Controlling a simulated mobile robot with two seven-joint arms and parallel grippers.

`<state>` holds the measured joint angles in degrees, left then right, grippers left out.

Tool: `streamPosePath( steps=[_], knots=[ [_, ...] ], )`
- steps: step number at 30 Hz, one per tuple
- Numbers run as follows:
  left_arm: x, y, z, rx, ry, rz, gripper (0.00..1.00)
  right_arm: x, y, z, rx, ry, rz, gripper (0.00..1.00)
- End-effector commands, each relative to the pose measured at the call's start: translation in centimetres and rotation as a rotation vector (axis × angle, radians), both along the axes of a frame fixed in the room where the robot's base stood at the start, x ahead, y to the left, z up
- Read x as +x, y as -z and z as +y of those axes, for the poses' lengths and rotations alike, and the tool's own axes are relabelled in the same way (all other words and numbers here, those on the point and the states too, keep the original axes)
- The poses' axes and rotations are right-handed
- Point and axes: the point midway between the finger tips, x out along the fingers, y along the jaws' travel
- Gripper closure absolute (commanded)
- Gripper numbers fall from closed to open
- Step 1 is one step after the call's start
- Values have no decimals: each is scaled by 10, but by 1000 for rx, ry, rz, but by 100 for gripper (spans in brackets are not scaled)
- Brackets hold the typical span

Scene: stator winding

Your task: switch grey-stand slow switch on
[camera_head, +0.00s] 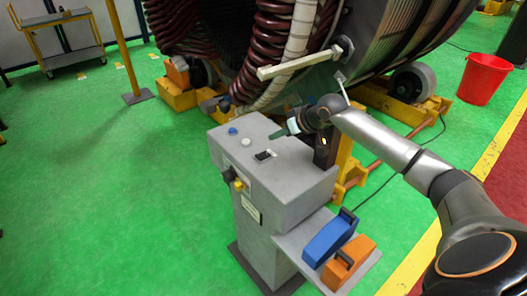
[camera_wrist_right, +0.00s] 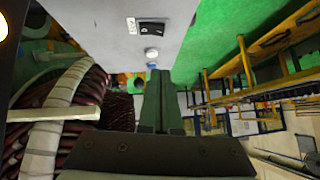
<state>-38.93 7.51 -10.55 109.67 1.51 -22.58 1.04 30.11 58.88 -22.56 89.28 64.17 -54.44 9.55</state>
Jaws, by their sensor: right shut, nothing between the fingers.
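The grey stand (camera_head: 290,185) has a sloped top panel with a black rocker switch (camera_head: 264,155), a white button (camera_head: 246,142) and a blue button (camera_head: 232,131). The rocker also shows in the wrist view (camera_wrist_right: 152,28), beside a small white label too small to read. Its on or off position cannot be told. My right gripper (camera_head: 277,135) is shut and empty, above the panel's far edge, apart from the switch. In the wrist view its dark green fingers (camera_wrist_right: 160,95) are together, pointing toward the buttons. My left gripper is out of view.
A black knob (camera_head: 229,173) and a yellow part (camera_head: 238,184) are on the stand's front. A side shelf holds a blue tool (camera_head: 329,238) and an orange tool (camera_head: 349,262). The large wound stator (camera_head: 400,35) stands behind. A red bucket (camera_head: 485,78) is at right. Green floor is clear at left.

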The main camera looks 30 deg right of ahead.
Motion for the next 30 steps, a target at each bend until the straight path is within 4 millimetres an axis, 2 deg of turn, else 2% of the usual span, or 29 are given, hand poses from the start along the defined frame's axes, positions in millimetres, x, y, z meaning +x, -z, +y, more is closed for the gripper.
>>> streamPosePath(
  steps=[3,11,15,19,30],
  knots=[
    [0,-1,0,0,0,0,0,18,16,5,4,1,-1,100],
    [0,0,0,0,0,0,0,48,47,11,1,0,0,100],
    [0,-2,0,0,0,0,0,46,70,14,-2,-1,4,100],
    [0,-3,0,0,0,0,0,47,81,15,-2,0,2,100],
    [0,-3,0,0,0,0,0,47,87,16,-1,0,0,100]
  ],
)
